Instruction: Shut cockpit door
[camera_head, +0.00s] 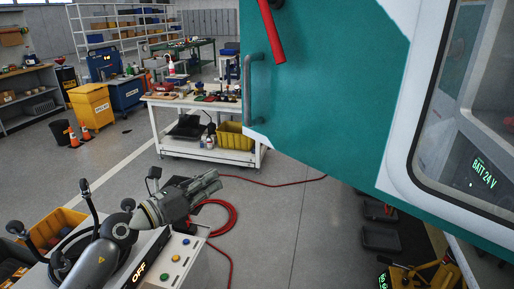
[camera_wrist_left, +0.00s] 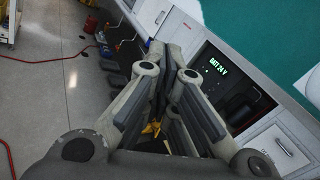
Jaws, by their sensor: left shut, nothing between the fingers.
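The cockpit door (camera_head: 340,90) is a large teal and white panel with a window (camera_head: 475,110), filling the upper right of the head view. A grey bar handle (camera_head: 254,90) is on its left edge, and a red lever (camera_head: 272,30) shows above it. A teal panel (camera_wrist_left: 250,30) also shows at the upper right of the left wrist view. My left gripper (camera_head: 216,182) is shut and empty, below and left of the door, apart from the handle. Its fingers (camera_wrist_left: 171,52) also show in the left wrist view. My right gripper is out of view.
A white workbench (camera_head: 155,125) with tools and a yellow bin stands behind my left gripper. A red hose (camera_head: 225,215) lies on the floor. A panel with an OFF display (camera_head: 150,265) is at the lower left. A lit BATT 24 V display (camera_head: 483,172) shows through the window.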

